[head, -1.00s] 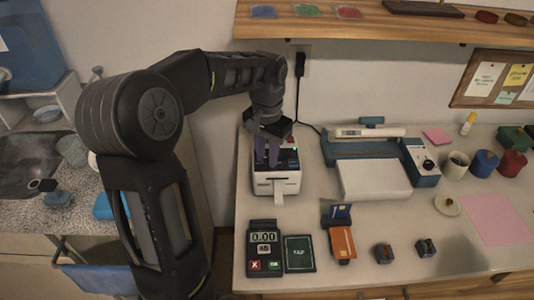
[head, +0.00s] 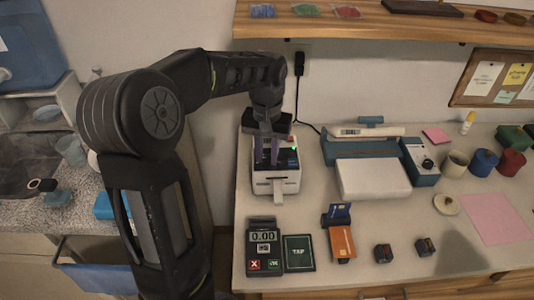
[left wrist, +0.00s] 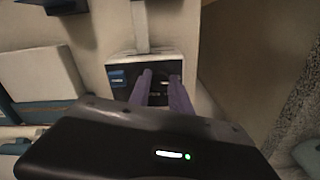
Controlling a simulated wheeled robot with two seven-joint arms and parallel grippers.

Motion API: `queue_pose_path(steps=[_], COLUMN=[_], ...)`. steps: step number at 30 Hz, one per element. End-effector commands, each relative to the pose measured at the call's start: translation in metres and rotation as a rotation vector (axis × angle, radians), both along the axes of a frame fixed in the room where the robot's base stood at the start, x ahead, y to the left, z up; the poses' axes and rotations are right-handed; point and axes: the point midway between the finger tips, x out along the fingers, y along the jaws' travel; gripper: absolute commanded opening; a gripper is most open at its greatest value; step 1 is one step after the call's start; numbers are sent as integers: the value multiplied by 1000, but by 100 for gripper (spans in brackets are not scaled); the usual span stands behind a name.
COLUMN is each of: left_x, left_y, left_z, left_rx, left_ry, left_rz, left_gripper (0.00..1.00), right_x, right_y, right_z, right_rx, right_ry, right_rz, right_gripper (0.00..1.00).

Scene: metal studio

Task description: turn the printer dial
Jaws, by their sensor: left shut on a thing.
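The small white and dark printer (head: 275,187) stands at the left of the worktop, below the wall shelf. A white paper strip comes out of its front. My left gripper (head: 267,162) reaches down onto the printer's dark top with its purple fingers. In the left wrist view, the printer (left wrist: 118,77) lies beyond the fingertips (left wrist: 163,78). The gripper is shut on the dial, which is mostly hidden between the fingers. My right gripper is in neither view.
A card terminal (head: 264,248) and a dark card (head: 299,253) lie in front of the printer. A teal and white device (head: 372,180) stands to its right. A shelf (head: 350,32) overhangs at the back. A sink counter (head: 60,215) is at the left.

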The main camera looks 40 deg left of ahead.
Motion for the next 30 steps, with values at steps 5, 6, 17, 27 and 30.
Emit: queue_pose_path(steps=[5, 6, 17, 27, 30], left_x=[0, 0, 0, 1, 1], left_y=[0, 0, 0, 0, 0], left_z=[0, 0, 1, 41, 58], left_rx=[0, 0, 0, 1, 1], left_ry=[-1, -1, -1, -5, -4], left_rz=[1, 1, 0, -1, -1], left_gripper=[36, 39, 46, 46, 46], right_x=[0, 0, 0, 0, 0], right_y=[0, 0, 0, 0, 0], right_z=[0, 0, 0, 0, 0], right_rx=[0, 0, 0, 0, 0], right_ry=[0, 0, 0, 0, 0], right_rz=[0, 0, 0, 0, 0], right_gripper=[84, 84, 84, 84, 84])
